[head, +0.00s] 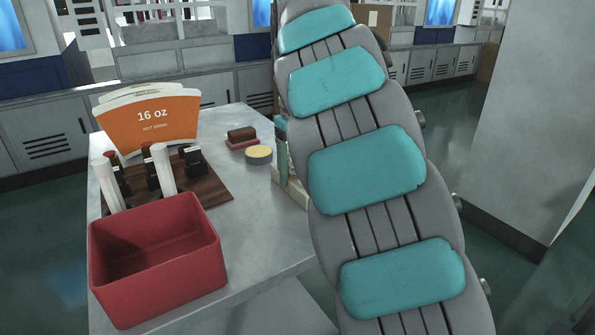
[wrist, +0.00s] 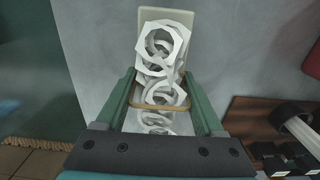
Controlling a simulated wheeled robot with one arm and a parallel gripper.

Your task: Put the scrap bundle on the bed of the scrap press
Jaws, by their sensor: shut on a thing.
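The scrap bundle (wrist: 160,65) is a stack of white, ring-shaped cut-outs with a tan band around it, seen in the wrist view. A pale cream slab (wrist: 172,18) shows behind it; I cannot tell whether it belongs to the bundle. My gripper (wrist: 158,88) has its green fingers on both sides of the bundle and is shut on it, over the grey table. In the head view my arm hides most of the gripper; a green finger (head: 282,160) shows at the table's right edge. I cannot make out the scrap press or its bed in either view.
On the grey table (head: 255,210) stand a red open bin (head: 160,285), a wooden board (head: 208,190) with bottles and white tubes, orange "16 oz" cup blanks (head: 150,115), a brown block (head: 242,134) and a yellow-topped round tin (head: 258,154). A pale wall (head: 525,120) rises at right.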

